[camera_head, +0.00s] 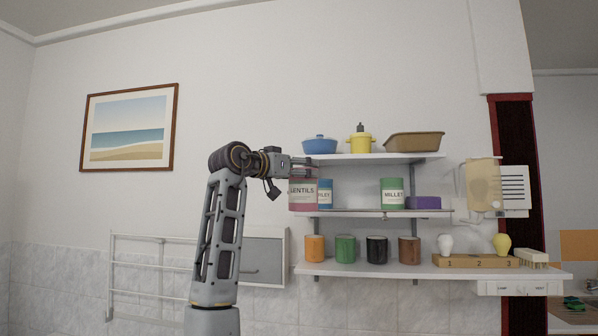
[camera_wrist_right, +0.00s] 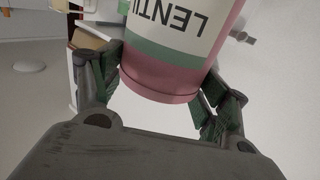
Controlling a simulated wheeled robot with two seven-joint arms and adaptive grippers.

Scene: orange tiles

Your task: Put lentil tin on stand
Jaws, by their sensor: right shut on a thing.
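The lentil tin (camera_head: 303,200), pink with a white label reading LENTILS, is at the left end of the middle shelf, partly in front of the blue-labelled tin. I cannot tell whether it touches the shelf. My right gripper (camera_head: 300,161) is at the top of it. In the right wrist view the tin (camera_wrist_right: 172,82) shows a green band and sits between the two fingers of my right gripper (camera_wrist_right: 160,90), which are shut on it. A long wooden stand (camera_head: 465,262) marked 1, 2, 3 lies on the bottom shelf at the right. My left gripper is not in view.
The middle shelf (camera_head: 350,213) also holds a blue tin (camera_head: 325,194), a green millet tin (camera_head: 392,194) and a purple box (camera_head: 424,203). Pots stand above; several canisters stand below. A white bulb-shaped thing (camera_head: 445,244) and a yellow one (camera_head: 502,244) are at the stand's 1 and 3.

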